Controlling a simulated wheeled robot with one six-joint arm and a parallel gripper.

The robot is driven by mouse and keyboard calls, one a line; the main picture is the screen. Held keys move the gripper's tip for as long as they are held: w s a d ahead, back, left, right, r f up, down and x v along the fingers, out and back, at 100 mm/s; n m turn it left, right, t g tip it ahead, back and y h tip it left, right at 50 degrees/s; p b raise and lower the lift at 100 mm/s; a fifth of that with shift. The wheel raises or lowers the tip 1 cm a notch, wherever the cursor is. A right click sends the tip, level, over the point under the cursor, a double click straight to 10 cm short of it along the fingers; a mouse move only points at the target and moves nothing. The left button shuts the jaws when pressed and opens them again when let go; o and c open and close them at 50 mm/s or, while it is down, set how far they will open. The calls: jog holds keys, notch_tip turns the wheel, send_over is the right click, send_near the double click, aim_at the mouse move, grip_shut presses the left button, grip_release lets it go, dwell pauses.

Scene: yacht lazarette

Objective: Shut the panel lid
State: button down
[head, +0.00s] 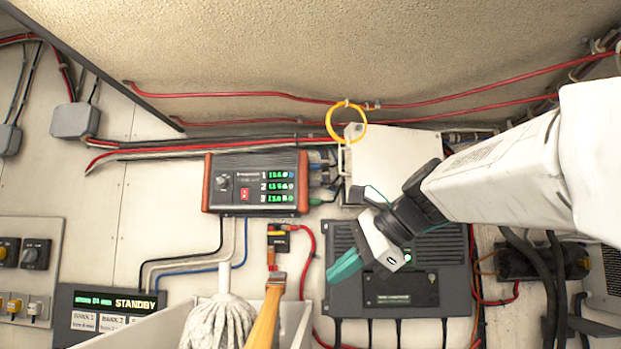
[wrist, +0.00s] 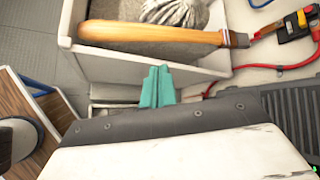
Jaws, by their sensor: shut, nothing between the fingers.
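A white, box-like panel (head: 395,160) is on the back wall, right of centre in the head view. A narrow handle-like bar runs along its left edge. I take its pale front face to be the lid, but I cannot tell how far it stands open. My arm and gripper partly cover its lower right. My gripper (head: 338,272) is shut and empty, with teal fingers pointing down and left. It is below the panel, in front of a dark grey unit, and apart from the panel. In the wrist view the shut fingers (wrist: 156,85) show near a pale bin; the panel is not visible there.
A yellow ring (head: 346,121) hangs at the panel's top left. A display unit with red sides (head: 255,183) is left of the panel. The dark grey ribbed unit (head: 445,275) is behind my gripper. A bin (wrist: 110,65) holds a mop (head: 219,322) and a wooden handle (head: 265,318).

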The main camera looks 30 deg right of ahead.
jog(key=w+d+r+m+t, duration=0.3)
jog(key=d+r+m+t, duration=0.3)
jog(key=d+r, duration=0.6)
jog(key=m+t, duration=0.3)
jog(key=m, duration=0.4)
send_near(352, 159)
jog(key=x, duration=0.3)
jog(key=a+x, duration=0.1)
jog(key=x, duration=0.5)
jog(key=shift+s+a+f, duration=0.15)
jog(key=shift+a+f, duration=0.05)
jog(key=shift+a, duration=0.05)
